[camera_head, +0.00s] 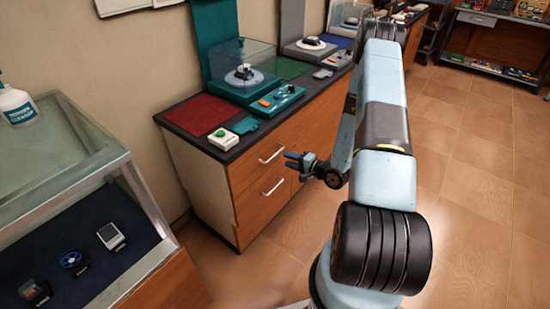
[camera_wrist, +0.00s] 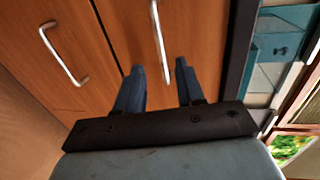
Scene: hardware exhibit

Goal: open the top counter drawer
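The counter's top drawer (camera_head: 250,165) is shut, with a pale bar handle (camera_head: 271,154). In the wrist view the top handle (camera_wrist: 157,35) runs up the picture, its near end showing between my two fingertips. My gripper (camera_head: 289,160) is open and empty, just right of the top handle in the head view. In the wrist view my gripper (camera_wrist: 160,68) has its dark blue fingers spread apart. I cannot tell how deep the handle lies between them; no contact shows. The lower drawer's handle (camera_head: 274,186) also shows in the wrist view (camera_wrist: 63,53), left of my fingers.
A glass display case (camera_head: 85,190) stands at the left. Open tiled floor (camera_head: 465,170) lies to the right.

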